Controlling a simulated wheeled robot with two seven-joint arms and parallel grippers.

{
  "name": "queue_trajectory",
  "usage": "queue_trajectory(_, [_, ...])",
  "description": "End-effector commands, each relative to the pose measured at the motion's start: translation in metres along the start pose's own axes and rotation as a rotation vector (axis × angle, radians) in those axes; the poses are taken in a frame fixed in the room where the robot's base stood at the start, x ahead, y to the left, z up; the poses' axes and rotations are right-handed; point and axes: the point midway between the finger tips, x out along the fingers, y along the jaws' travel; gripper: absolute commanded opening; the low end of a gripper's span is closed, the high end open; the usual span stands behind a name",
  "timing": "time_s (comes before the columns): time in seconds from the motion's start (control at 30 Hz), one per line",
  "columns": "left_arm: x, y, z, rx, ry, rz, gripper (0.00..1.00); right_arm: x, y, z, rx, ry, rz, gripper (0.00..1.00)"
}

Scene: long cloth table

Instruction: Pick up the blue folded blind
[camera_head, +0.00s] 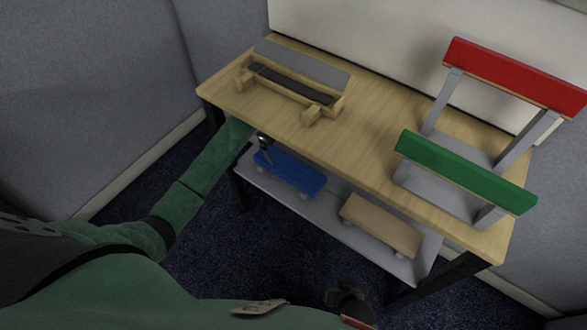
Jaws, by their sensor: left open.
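The blue folded blind (292,173) lies flat on the grey lower shelf under the table, towards its left end. My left arm reaches in from the left, and my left gripper (264,148) is open at the blind's left end, just under the tabletop's front edge. It is small and dark here, and I cannot tell whether its fingers touch the blind. A dark part that looks like my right gripper (348,298) is low in the view, away from the shelf; its fingers are not clear.
The wooden tabletop (375,150) overhangs the lower shelf (350,232). A tan folded piece (381,224) lies on the shelf to the right. On top stand a wooden frame with a grey panel (303,63), a green-topped piece (465,172) and a red-topped piece (515,76).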

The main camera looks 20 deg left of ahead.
Motion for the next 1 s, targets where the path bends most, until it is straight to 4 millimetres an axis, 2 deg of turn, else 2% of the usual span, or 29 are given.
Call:
queue_trajectory(0.2, [0.021,0.002,0.0,-0.001,0.001,0.004,1.0,-0.001,0.0,-0.001,0.0,-0.001,0.0,0.36])
queue_trajectory(0.43, [0.036,0.003,-0.002,-0.001,0.002,0.002,1.0,-0.004,-0.001,-0.004,0.0,-0.005,-0.001,0.36])
queue_trajectory(0.7, [0.071,0.006,-0.004,0.0,0.003,0.001,1.0,-0.009,-0.003,-0.009,0.0,-0.012,-0.003,0.36])
queue_trajectory(0.97, [0.076,0.007,-0.003,0.0,0.0,0.001,1.0,-0.009,-0.003,-0.008,0.0,-0.015,-0.003,0.36])
queue_trajectory(1.0, [0.076,0.007,-0.003,0.0,0.0,0.001,0.96,-0.009,-0.003,-0.008,0.0,-0.015,-0.003,0.36])
